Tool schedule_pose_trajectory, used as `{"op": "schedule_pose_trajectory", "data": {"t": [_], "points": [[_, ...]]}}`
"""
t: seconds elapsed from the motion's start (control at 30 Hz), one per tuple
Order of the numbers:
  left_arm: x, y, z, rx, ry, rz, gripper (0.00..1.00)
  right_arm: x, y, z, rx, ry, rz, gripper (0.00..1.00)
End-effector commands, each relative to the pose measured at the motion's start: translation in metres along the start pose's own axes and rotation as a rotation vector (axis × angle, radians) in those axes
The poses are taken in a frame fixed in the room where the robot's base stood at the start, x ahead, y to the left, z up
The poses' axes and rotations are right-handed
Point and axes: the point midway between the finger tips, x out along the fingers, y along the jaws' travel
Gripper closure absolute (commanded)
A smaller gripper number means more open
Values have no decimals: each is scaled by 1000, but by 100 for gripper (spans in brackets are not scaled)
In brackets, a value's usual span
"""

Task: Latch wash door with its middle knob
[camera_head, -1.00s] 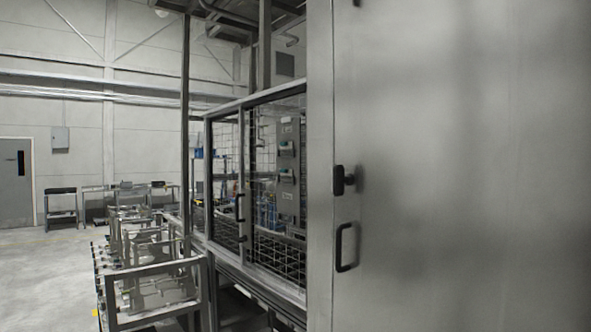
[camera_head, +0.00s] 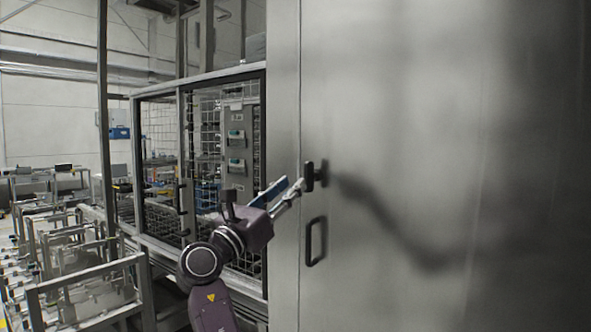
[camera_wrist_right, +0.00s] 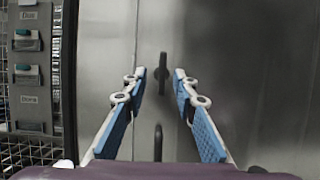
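The wash door (camera_head: 420,120) is a large flat grey metal panel filling the right of the head view. It looks flush with its frame; I cannot tell whether it is latched. A black knob (camera_head: 310,176) stands out near its left edge, and the knob also shows in the right wrist view (camera_wrist_right: 163,72), its bar upright. My right gripper (camera_head: 293,184) is open, with blue-padded fingers pointing at the knob. In the wrist view the knob lies between the fingertips, seemingly just beyond them; contact is not clear. My left gripper is not in view.
A black pull handle (camera_head: 316,241) sits on the door below the knob. A glazed mesh enclosure (camera_head: 160,150) with a switch panel (camera_head: 237,150) stands left of the door. Metal frame carts (camera_head: 85,285) fill the lower left.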

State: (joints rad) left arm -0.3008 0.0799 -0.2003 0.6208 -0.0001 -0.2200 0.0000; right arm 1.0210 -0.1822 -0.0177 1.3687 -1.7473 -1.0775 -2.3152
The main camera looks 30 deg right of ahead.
Motion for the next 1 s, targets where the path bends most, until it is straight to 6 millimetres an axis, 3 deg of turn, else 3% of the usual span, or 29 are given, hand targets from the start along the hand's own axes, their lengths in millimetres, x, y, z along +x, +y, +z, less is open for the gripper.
{"op": "schedule_pose_trajectory", "data": {"t": [0.3, 0.5, 0.87, 1.0], "points": [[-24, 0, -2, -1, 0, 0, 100, 50, -1, 4, -5, -1, -2, 74], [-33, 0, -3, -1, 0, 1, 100, 71, 0, 1, -4, 0, 1, 74], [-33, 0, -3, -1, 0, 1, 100, 75, 1, -1, -1, 0, 2, 75], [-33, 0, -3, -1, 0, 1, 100, 75, 1, -1, -2, 0, 2, 90]]}}
